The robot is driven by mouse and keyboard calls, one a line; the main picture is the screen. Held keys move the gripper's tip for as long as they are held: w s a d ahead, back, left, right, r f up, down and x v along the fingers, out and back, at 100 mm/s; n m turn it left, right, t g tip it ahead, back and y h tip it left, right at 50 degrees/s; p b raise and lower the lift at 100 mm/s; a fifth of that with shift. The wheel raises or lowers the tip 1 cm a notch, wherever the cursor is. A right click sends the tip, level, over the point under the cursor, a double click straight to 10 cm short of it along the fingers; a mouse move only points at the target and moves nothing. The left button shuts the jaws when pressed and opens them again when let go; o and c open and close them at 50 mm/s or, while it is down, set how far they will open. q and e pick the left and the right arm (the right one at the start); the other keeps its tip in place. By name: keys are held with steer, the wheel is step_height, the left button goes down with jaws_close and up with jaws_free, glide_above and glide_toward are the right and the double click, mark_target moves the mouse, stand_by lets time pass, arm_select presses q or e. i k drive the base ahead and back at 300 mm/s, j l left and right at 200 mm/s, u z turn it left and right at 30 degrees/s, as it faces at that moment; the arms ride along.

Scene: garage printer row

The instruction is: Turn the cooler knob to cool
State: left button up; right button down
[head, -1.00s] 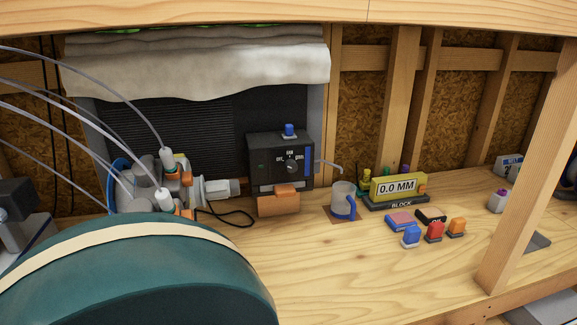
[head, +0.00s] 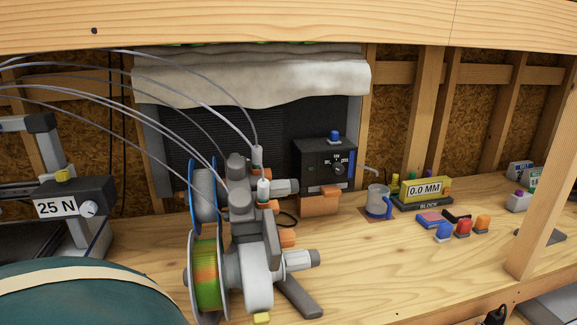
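The cooler is a dark control box (head: 309,155) on the bench against the back wall, right of the spool machine. Its small dark round knob (head: 338,170) is on the front face, with white lettering above it. The lettering is too small to read surely now, and I cannot tell which mark the knob points to. A blue-topped piece (head: 334,137) stands on top of the box, and an orange block (head: 319,203) sits at its lower front. Neither of my grippers shows in the head view.
A spool machine (head: 256,275) with tubes stands left of the cooler. A mug (head: 376,200), a "0.0 MM" block (head: 424,190) and small coloured pieces lie to the right. A teal rounded object (head: 85,300) fills the lower left. The front middle bench is clear.

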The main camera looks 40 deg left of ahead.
mark_target(337, 167)
steer(key=l+u, duration=0.1)
steer(key=u, duration=0.35)
steer(key=l+u, duration=0.15)
steer(key=u, duration=0.35)
steer(key=l+u, duration=0.1)
steer(key=u, duration=0.35)
steer(key=l, duration=0.35)
steer(key=k+l+z, duration=0.1)
steer(key=l, duration=0.3)
